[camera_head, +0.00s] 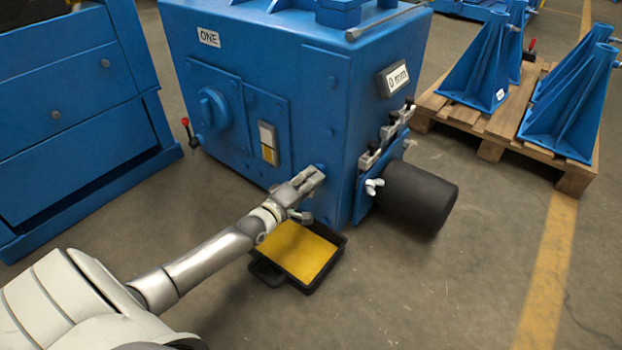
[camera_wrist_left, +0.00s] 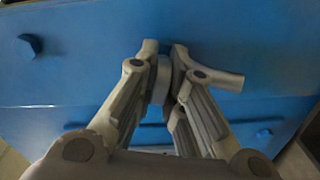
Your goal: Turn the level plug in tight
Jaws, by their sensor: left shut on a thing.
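My left gripper (camera_head: 308,181) reaches the lower front of the blue housing (camera_head: 300,70), near its right corner. Its fingers are shut on the level plug, which they mostly hide in the head view. In the left wrist view a small grey-blue round piece of the plug (camera_wrist_left: 163,78) shows between the fingertips of the left gripper (camera_wrist_left: 168,62), close against the blue face. I cannot tell how far in the plug sits. My right gripper is in neither view.
A black tray (camera_head: 258,272) with yellow liquid lies on the floor under my left gripper. A black cylinder (camera_head: 420,198) juts from the housing's right side. A sight gauge (camera_head: 268,143) is left of the gripper. A pallet (camera_head: 490,128) with blue brackets stands right.

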